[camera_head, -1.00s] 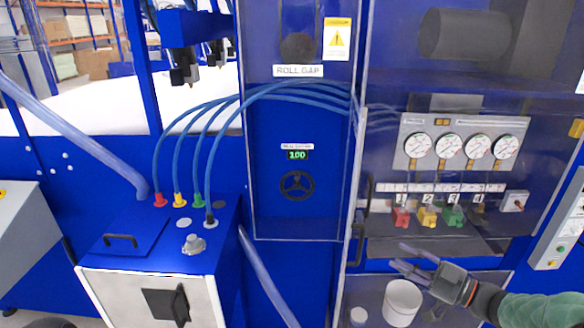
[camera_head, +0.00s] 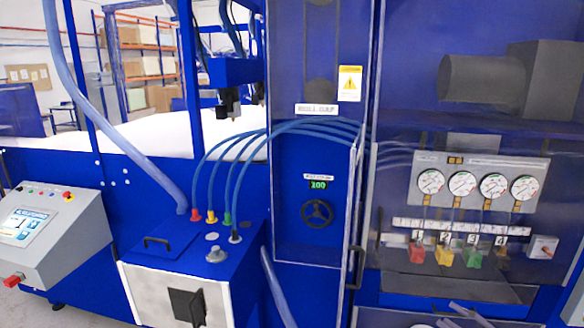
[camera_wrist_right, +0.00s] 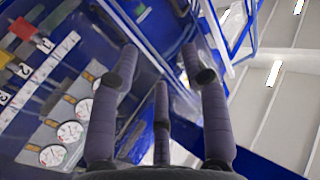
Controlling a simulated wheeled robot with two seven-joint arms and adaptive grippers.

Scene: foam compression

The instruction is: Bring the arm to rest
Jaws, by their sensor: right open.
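The rest of my right arm is cut off in the head view. My left gripper is not in view.
A gauge panel (camera_head: 480,180) sits above coloured valves (camera_head: 444,256) at the right. A clear door with a handle (camera_head: 359,262) stands left of them. Blue hoses run to a blue cabinet (camera_head: 155,272). A grey console (camera_head: 45,240) stands at the far left.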

